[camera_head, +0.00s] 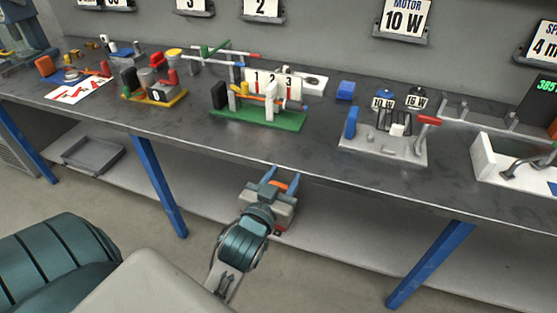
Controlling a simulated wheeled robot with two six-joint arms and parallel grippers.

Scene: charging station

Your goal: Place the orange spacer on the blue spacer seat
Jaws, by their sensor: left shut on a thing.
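My left gripper (282,178) is in front of the bench's front edge, near the middle of the picture. Its two blue fingers point toward the bench, and it is shut on a small orange piece, the orange spacer (278,186), which shows between the fingers. The spacer is partly hidden by the gripper body. I cannot tell for certain which blue part is the spacer seat: a small blue block (345,90) stands at the back, right of the middle, and a blue base (70,75) lies at the far left. My right gripper is not in view.
The dark bench (200,125) carries several fixtures: a green-based one (258,120) just beyond my gripper, a yellow-based one (155,98) to the left, and grey (385,148) and white (515,178) ones to the right. Blue legs (158,185) and a lower shelf (340,225) stand below.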

